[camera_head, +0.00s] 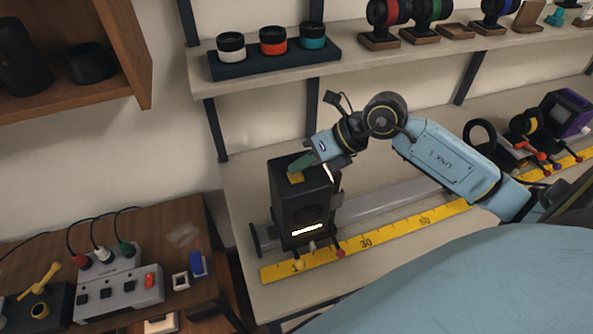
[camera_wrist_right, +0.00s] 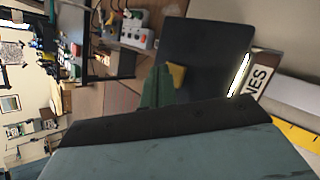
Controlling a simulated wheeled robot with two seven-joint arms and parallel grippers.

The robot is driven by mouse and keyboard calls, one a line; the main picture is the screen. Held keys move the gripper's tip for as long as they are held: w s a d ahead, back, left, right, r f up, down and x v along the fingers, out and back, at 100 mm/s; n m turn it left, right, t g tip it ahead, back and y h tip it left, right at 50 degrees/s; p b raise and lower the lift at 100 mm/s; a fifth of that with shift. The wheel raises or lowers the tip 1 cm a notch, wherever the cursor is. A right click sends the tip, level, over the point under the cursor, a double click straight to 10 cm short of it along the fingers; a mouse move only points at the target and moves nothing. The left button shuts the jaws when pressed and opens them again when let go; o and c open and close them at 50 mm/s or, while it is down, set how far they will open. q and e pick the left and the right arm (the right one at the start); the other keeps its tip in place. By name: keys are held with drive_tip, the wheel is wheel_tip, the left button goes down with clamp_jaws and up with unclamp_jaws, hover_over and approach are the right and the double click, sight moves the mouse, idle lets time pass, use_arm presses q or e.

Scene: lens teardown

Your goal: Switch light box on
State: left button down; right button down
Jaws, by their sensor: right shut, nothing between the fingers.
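The light box, a black upright box (camera_head: 301,208), stands at the left end of the rail on the shelf. A small yellow switch (camera_head: 296,177) sits on its top. Bright white strips (camera_head: 307,228) glow on its front and along its side edge. The wrist view shows the box's dark top (camera_wrist_right: 200,55), the yellow switch (camera_wrist_right: 176,75) and a glowing strip (camera_wrist_right: 238,75). My right gripper (camera_head: 301,164) is shut and empty, its green fingertips (camera_wrist_right: 158,88) right at the switch. I cannot tell whether they touch it. My left gripper is not in view.
A yellow ruler (camera_head: 390,232) lies in front of the grey rail (camera_head: 385,205). A grey switch panel (camera_head: 120,290) stands on the wooden table at left. Lens rings (camera_head: 272,40) stand on the upper shelf above my arm. Other optics (camera_head: 525,125) stand at right.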

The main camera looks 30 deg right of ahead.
sight(301, 176)
wheel_tip(301, 176, up, 6)
drive_tip(key=p, duration=0.4)
drive_tip(key=shift+r+p, duration=0.1)
drive_tip(key=shift+p, duration=0.2)
